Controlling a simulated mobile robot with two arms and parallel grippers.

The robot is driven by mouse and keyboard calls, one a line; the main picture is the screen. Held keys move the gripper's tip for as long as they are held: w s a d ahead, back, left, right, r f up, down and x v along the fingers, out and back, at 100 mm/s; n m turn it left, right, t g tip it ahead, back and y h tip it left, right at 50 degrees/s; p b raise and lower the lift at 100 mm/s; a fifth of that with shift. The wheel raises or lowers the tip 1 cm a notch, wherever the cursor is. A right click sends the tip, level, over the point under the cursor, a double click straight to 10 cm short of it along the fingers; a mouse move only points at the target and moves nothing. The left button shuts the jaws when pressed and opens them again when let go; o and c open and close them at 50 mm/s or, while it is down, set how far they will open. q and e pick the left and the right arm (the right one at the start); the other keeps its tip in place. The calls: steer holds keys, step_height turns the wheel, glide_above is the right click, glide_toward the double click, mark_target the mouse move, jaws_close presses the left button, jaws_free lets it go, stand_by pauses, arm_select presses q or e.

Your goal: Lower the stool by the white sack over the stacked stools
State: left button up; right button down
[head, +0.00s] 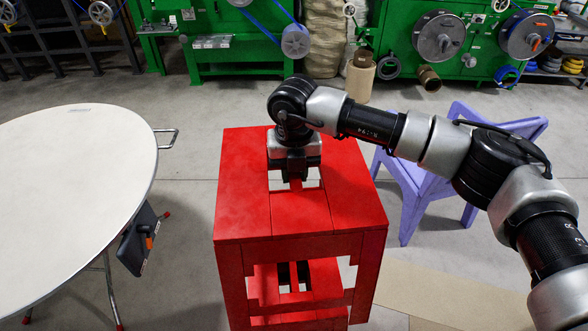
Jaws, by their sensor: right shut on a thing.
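A red stool (300,212) with a flat slatted top fills the middle of the head view. My right gripper (294,182) points down into the slot in its top and is shut on the stool there. The arm comes in from the right. Through the open front, a lower red surface with two dark shapes shows inside; I cannot tell whether it belongs to another stool beneath. No separate stack is clearly visible. Pale, sack-like bundles (325,38) stand far back by the green machines; I cannot tell whether the white sack is among them. My left gripper is not in view.
A round white table (70,200) stands close on the left, with a dark device hanging from its edge. A purple chair (412,197) stands right behind my right arm. Green machines (240,40) line the back. Grey floor (185,225) is clear between table and stool.

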step_height(320, 180, down, 8)
steer(key=b, duration=0.7)
steer(key=shift+r, duration=0.15)
stand_by(0.4)
step_height(320, 180, down, 12)
steer(key=b, duration=0.9)
steer(key=shift+b, duration=0.3)
stand_by(0.7)
